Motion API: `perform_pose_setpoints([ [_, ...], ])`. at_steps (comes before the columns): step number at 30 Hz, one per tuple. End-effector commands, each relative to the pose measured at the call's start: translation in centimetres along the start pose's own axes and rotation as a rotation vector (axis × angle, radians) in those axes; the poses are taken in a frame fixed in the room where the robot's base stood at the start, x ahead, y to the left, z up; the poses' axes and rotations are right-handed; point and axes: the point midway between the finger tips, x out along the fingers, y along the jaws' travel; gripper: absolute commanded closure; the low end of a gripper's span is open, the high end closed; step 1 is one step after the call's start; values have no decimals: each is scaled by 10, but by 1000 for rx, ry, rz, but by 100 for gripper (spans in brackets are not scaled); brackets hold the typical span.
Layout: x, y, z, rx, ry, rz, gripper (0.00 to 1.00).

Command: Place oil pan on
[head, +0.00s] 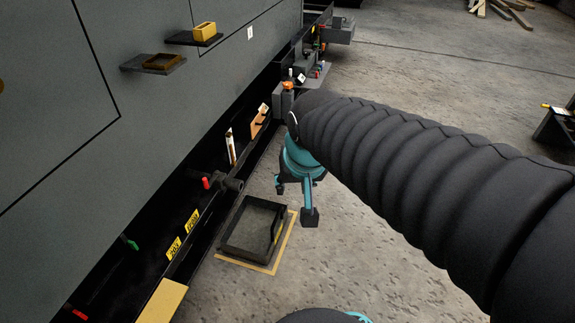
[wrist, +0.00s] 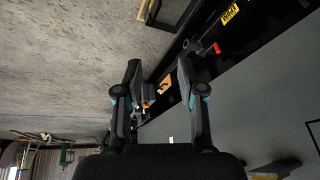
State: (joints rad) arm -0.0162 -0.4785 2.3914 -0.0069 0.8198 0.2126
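A dark, shallow, open rectangular pan (head: 246,254), which looks like the oil pan, lies on the floor inside a yellow-outlined square (head: 286,238) beside the dark enclosure. My gripper (head: 295,203) points down above the floor, just behind and to the right of the pan in the head view. Its fingers are spread. In the wrist view my gripper (wrist: 158,75) shows a clear gap between its two fingers, with nothing held. Part of the pan (wrist: 172,16) shows at the top edge of the wrist view, beyond the fingertips.
The grey enclosure (head: 60,110) fills the left, with a small shelf carrying a yellow block (head: 204,31) and another shelf (head: 155,63). A red-tipped valve or handle (head: 207,183) and yellow labels (head: 183,233) sit along its low edge. Open concrete floor lies to the right.

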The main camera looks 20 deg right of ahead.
Motion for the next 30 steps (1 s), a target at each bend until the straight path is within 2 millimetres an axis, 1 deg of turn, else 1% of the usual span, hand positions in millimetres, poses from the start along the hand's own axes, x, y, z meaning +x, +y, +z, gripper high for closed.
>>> perform_pose_setpoints([
  [1,-11,2,12,-33,21,-4,61],
  [3,-22,5,25,-80,41,-6,61],
  [6,-32,8,42,-133,62,-7,61],
  [10,-40,14,54,-178,78,-7,61],
  [14,-41,16,59,-193,83,-6,61],
  [30,-41,15,59,-193,82,-6,61],
])
